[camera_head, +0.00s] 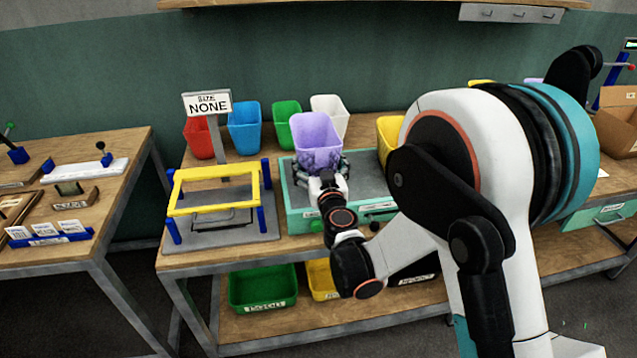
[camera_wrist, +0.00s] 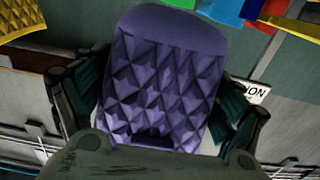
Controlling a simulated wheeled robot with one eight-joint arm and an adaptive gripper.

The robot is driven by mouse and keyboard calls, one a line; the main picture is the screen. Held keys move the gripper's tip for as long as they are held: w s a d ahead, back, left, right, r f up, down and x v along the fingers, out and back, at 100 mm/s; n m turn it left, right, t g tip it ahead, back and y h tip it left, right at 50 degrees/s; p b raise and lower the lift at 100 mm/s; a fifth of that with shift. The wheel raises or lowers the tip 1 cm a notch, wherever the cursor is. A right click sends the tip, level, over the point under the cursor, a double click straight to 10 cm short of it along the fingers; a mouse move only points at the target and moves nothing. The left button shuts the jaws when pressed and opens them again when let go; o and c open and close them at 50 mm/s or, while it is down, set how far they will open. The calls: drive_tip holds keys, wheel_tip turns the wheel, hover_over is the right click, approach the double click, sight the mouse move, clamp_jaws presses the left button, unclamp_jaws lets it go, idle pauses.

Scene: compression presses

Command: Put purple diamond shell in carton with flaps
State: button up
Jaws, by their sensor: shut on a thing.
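The purple diamond shell (camera_head: 315,139) is a tapered cup with a raised diamond pattern. My gripper (camera_head: 324,177) is shut on it and holds it upright, over the teal-framed grey press bed in the head view. In the wrist view the purple shell (camera_wrist: 165,80) fills the middle, with the dark fingers of my gripper (camera_wrist: 155,110) on both sides of it. A brown cardboard carton with open flaps (camera_head: 617,122) stands at the far right of the head view, partly cut off by the frame edge.
Red (camera_head: 199,138), blue (camera_head: 244,127), green (camera_head: 287,122) and white (camera_head: 330,117) shells stand at the back of the bench. A yellow shell (camera_head: 390,134) is partly behind my arm. A yellow-and-blue frame (camera_head: 218,193) stands at left. My arm hides much of the right side.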

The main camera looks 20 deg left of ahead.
drive_tip(key=shift+f+b, duration=0.8)
drive_tip(key=shift+f, duration=1.55)
drive_tip(key=shift+f, duration=0.2)
drive_tip(key=o, duration=0.9)
drive_tip(key=shift+r, duration=0.1)
drive_tip(key=shift+d+r, duration=0.1)
